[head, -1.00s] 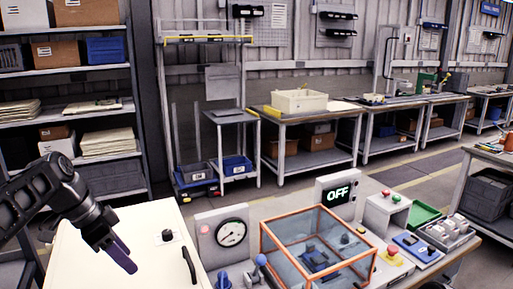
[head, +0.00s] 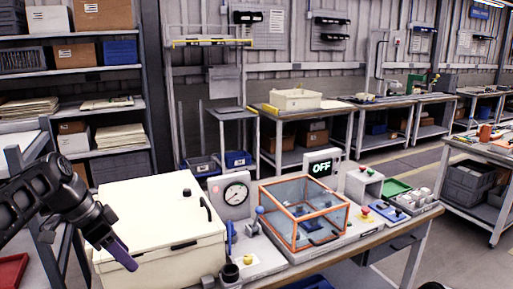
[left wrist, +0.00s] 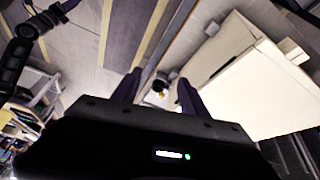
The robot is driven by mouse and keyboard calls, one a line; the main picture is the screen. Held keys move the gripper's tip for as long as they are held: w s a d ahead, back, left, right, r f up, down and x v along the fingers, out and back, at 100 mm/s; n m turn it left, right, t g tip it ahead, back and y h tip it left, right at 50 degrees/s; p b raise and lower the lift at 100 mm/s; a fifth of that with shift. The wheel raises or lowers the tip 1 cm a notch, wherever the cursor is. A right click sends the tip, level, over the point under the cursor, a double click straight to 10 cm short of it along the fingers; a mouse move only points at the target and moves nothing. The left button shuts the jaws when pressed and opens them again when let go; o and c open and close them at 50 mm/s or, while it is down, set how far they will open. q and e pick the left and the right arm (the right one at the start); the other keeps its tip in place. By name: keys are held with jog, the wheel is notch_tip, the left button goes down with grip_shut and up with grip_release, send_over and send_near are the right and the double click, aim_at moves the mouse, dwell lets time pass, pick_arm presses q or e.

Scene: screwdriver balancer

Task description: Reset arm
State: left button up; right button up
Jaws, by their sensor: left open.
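My left gripper (head: 122,255) hangs at the lower left of the head view, in front of the cream box (head: 160,220) on the workbench. In the left wrist view its two fingers (left wrist: 156,88) stand apart with nothing between them. Beyond them the cream box (left wrist: 235,75) and a small dark cup with a yellow part (left wrist: 160,88) show. My right gripper is not in the head view.
The bench holds a gauge (head: 235,193), an orange-framed clear box (head: 303,212), a display reading OFF (head: 321,168), a blue-knobbed lever (head: 258,212) and a green tray (head: 394,187). A grey table (head: 478,150) stands at right. Shelves stand at the back left.

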pick_arm(q)
jog(key=w+d+f+n+t+y, duration=0.1)
jog(key=w+d+f+n+t, duration=0.15)
jog(key=w+f+n, duration=0.5)
jog(key=s+d+f+n, duration=0.15)
jog(key=d+f, duration=0.25)
jog(key=f, duration=0.8)
jog(key=s+d+f+n, duration=0.15)
jog(key=d+f, duration=0.25)
jog(key=f, duration=0.7)
jog(key=s+d+f+g, duration=0.1)
jog(key=s+d+f, duration=0.3)
jog(key=s, duration=0.6)
jog(key=s+d+f+n+g, duration=0.1)
jog(key=s+d+f+g, duration=0.1)
jog(key=s+d+f, duration=0.2)
jog(key=s+d+f+g+h, duration=0.1)
jog(key=s+d+f, duration=0.3)
jog(key=s+f, duration=0.5)
jog(key=s, duration=0.7)
jog(key=shift+s+g, duration=0.35)
jog(key=shift+d, duration=0.1)
jog(key=shift+c, duration=0.5)
